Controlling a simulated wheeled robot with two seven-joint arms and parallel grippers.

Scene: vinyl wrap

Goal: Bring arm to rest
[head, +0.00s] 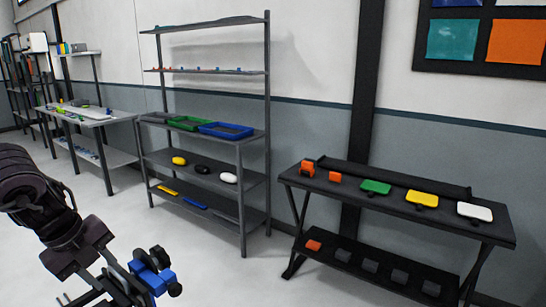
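My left arm comes in from the left edge, dark and bent downward. My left gripper (146,272) is at the bottom left, over the pale floor and clear of the shelves and tables. A blue piece with black knobs (153,278) sits at its finger end; I cannot tell whether it is held or part of the gripper. The finger gap is not clear. My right arm and gripper are not in view.
A dark table (400,207) at right carries orange, green, yellow and white items. A grey shelf unit (243,190) with trays stands in the middle, and a grey worktable (85,118) farther left. The floor (220,280) in front is clear.

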